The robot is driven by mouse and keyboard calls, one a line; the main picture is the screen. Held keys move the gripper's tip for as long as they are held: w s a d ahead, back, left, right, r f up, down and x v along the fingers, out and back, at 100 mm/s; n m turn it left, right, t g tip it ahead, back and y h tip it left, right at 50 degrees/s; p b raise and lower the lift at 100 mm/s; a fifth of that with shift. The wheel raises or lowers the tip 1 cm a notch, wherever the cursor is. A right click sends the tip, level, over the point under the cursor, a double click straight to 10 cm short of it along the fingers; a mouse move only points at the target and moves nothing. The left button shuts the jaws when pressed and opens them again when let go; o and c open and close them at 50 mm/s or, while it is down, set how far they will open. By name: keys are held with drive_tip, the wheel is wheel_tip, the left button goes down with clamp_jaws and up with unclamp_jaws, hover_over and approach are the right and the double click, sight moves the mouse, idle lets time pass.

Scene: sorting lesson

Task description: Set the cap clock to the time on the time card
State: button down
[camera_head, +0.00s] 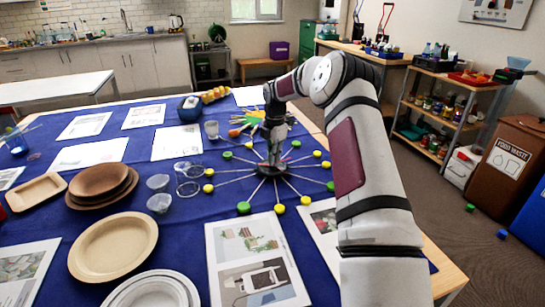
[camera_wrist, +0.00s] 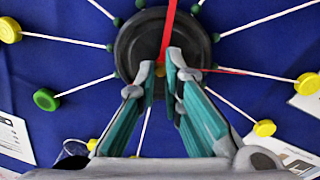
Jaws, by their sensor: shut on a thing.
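The cap clock (camera_head: 269,170) lies on the blue cloth: a dark round hub (camera_wrist: 135,45) with white spokes ending in yellow and green caps. In the wrist view, a broad red hand (camera_wrist: 169,22) points up from the hub and a thin red hand (camera_wrist: 232,71) points right. My gripper (camera_wrist: 163,68) is over the hub, its teal fingers closed in at the base of the broad red hand. The fingertips hide the exact contact. My gripper also shows at the hub in the head view (camera_head: 273,162). I cannot tell which sheet is the time card.
Printed sheets (camera_head: 258,262) lie in front of the clock and at the left. Clear cups (camera_head: 159,203), brown plates (camera_head: 113,246) and white plates (camera_head: 152,290) stand left of it. Colourful pieces (camera_head: 247,121) lie just behind. My arm covers the table's right side.

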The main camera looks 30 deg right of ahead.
drive_tip(key=c, duration=1.7)
unclamp_jaws()
drive_tip(key=r, duration=1.2)
drive_tip(key=shift+s, duration=0.4)
